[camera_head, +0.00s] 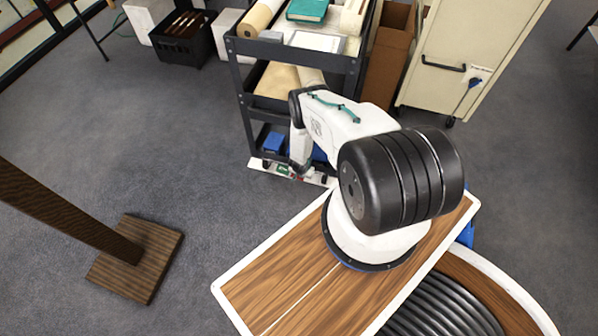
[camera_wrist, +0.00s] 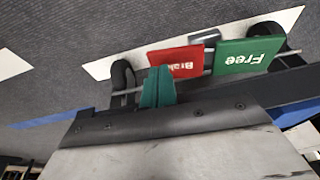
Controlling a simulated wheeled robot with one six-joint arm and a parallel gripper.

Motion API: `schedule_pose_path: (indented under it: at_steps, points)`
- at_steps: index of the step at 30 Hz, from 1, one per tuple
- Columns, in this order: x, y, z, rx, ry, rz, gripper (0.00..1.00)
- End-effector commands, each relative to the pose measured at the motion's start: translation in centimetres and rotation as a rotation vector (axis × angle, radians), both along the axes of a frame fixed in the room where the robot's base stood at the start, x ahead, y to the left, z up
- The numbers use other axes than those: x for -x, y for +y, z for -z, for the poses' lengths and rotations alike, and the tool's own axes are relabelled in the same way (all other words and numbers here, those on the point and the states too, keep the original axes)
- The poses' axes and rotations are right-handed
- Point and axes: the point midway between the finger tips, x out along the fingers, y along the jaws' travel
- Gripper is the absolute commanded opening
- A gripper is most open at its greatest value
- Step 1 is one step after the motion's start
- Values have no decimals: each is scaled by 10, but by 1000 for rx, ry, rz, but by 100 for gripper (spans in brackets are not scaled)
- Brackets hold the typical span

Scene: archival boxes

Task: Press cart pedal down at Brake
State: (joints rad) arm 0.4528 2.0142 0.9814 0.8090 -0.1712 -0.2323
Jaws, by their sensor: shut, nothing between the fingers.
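The dark cart (camera_head: 300,57) stands beyond my base, with its pedals low at its near side. In the wrist view, the red pedal (camera_wrist: 186,57) reads upside down as Brake, its last letters partly covered. The green pedal (camera_wrist: 249,56) marked Free is to its right. My gripper (camera_wrist: 157,88) is shut and empty, with teal fingers overlapping the red pedal's left lower edge. I cannot tell whether they touch it. In the head view my arm reaches down to the cart's foot, and the pedals there are small and mostly hidden.
Black casters (camera_wrist: 122,78) flank the pedals. The cart's shelves hold rolls and a teal book (camera_head: 307,10). A beige cabinet (camera_head: 465,55) and brown box (camera_head: 390,55) stand to the right. A wooden post on a square foot (camera_head: 137,258) is at left. Grey carpet between is clear.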

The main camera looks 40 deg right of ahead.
Motion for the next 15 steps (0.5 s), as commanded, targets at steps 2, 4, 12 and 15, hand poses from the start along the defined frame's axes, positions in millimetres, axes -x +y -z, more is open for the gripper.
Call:
schedule_pose_path:
  at_steps: [2,4,12,15]
  points:
    - [-1,3,-9,0,0,-4,0]
    - [1,6,-17,0,-1,-7,0]
    - [7,15,-56,-2,-2,-7,0]
    - [9,18,-64,-2,-2,-7,0]
